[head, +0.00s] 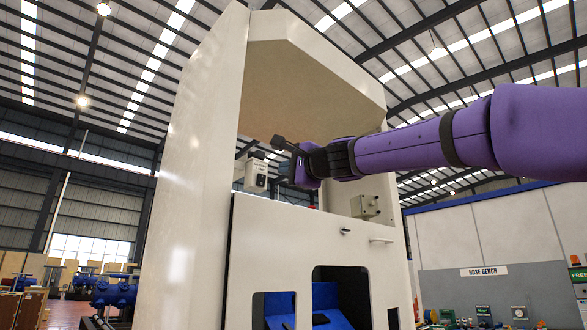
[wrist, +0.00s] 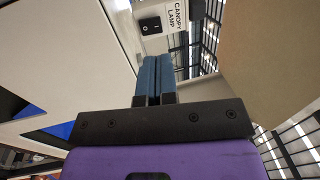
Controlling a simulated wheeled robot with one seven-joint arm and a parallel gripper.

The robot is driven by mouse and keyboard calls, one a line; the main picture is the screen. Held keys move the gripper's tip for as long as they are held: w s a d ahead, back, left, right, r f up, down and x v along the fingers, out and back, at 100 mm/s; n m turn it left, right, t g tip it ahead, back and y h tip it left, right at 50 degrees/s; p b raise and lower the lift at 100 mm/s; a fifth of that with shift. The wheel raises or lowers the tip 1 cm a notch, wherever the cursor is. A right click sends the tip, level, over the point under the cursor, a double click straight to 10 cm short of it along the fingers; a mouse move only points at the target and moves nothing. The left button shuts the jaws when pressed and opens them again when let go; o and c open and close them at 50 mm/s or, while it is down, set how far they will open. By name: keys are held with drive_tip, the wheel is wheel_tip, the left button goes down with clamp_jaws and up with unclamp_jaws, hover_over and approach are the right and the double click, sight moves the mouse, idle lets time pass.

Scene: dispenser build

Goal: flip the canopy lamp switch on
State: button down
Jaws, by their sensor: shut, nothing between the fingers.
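The canopy lamp switch is a black rocker (wrist: 151,25) on a white box labelled CANOPY LAMP, at the top of the wrist view. The rocker carries an O and an I mark; I cannot tell which side is pressed in. In the head view the white switch box (head: 256,174) is on the inner left side of the dispenser's opening. My gripper (wrist: 154,58) has its blue fingers shut together and empty. The fingertips appear just below the rocker in the wrist view, seemingly apart from it. In the head view my gripper (head: 293,172) is just right of the box.
The tall pale dispenser housing (head: 197,150) surrounds the opening, with a beige canopy underside (head: 310,90) above my arm. A front panel (head: 290,245) with a small handle lies below. A grey box (head: 367,206) sits on the right inner wall.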

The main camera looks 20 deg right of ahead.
sight(260, 174)
drive_tip(key=x, duration=0.9)
drive_tip(key=shift+w, duration=0.25)
